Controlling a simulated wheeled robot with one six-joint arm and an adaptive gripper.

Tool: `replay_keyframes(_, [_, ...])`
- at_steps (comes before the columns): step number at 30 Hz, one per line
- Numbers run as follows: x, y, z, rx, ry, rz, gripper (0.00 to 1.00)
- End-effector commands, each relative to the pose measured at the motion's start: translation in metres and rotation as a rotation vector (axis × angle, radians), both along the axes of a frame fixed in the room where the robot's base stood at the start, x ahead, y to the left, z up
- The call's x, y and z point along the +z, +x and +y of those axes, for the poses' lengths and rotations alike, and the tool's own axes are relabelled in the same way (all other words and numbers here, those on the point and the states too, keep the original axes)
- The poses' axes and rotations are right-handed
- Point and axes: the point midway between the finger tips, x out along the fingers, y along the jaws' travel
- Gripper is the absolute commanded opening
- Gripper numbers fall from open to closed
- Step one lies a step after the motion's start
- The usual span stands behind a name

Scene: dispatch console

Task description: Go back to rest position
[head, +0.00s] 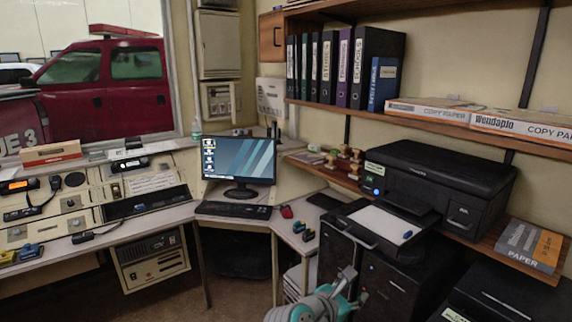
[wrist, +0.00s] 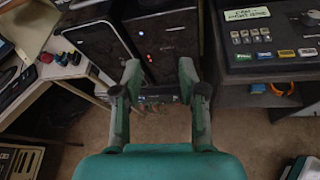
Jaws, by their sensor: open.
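My gripper (head: 350,285) shows at the bottom of the head view, in front of the black cabinets below the printer. In the wrist view my gripper (wrist: 160,78) has its two fingers spread apart with nothing between them. It points toward the floor and the cabinet fronts. No object is held.
The printer (head: 440,180) stands on the right shelf with its paper tray (head: 380,223) out over the cabinets. The desk (head: 300,238) with small coloured items lies left of my gripper. A monitor (head: 239,160) stands in the corner. Brown floor (wrist: 155,130) shows below my gripper.

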Motion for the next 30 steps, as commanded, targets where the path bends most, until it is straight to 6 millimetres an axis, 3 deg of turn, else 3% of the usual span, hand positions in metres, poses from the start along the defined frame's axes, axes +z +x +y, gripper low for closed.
replay_keyframes(8, [-0.093, -0.038, -0.018, 0.069, 0.192, -0.141, 0.41])
replay_keyframes(15, [-0.160, -0.090, -0.027, 0.107, 0.439, -0.260, 0.41])
replay_keyframes(22, [-0.207, -0.154, -0.031, 0.102, 0.721, -0.359, 0.41])
replay_keyframes(30, [-0.237, -0.239, -0.031, 0.034, 1.085, -0.467, 0.41])
